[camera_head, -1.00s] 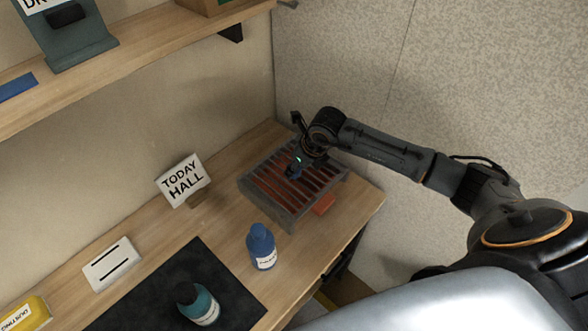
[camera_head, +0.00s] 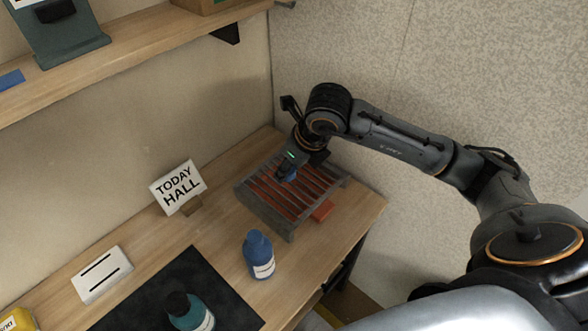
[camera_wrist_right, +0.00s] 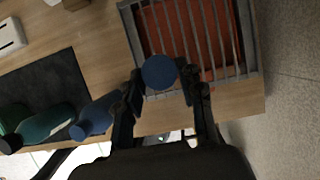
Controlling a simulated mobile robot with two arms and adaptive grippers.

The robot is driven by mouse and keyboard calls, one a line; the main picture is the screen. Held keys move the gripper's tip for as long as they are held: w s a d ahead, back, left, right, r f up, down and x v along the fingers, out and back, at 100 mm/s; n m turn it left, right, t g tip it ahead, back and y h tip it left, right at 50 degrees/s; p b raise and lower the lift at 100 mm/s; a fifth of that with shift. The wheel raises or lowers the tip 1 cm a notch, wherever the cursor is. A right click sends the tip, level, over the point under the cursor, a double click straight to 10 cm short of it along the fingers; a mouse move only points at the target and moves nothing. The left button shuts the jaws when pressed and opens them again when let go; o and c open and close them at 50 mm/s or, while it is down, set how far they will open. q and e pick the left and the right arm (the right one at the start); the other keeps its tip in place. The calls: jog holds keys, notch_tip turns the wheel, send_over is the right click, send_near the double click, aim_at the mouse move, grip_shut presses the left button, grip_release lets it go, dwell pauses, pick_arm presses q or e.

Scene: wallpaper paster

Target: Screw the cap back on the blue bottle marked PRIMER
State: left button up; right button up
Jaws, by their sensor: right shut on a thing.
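The blue bottle (camera_head: 259,256) stands upright on the bench, right of the dark mat; its label is too small to read. It also shows in the right wrist view (camera_wrist_right: 96,118), left of my fingers. My right gripper (camera_head: 287,175) is above the slatted rack and shut on a round blue cap (camera_wrist_right: 158,72), which sits between the fingertips. The cap is clear of the rack and apart from the bottle. My left gripper is not in view.
A teal bottle (camera_head: 188,314) with a dark cap is on the black mat (camera_head: 228,300). A TODAY HALL sign (camera_head: 178,186) stands behind. A shelf (camera_head: 140,55) runs above.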

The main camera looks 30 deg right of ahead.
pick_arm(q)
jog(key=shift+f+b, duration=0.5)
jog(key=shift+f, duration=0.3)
pick_arm(e)
jog(key=s+a+r, duration=0.3)
jog(key=s+a, duration=0.1)
jog(key=s, duration=0.1)
jog(key=shift+s+a, duration=0.2)
jog(key=shift+s, duration=0.1)
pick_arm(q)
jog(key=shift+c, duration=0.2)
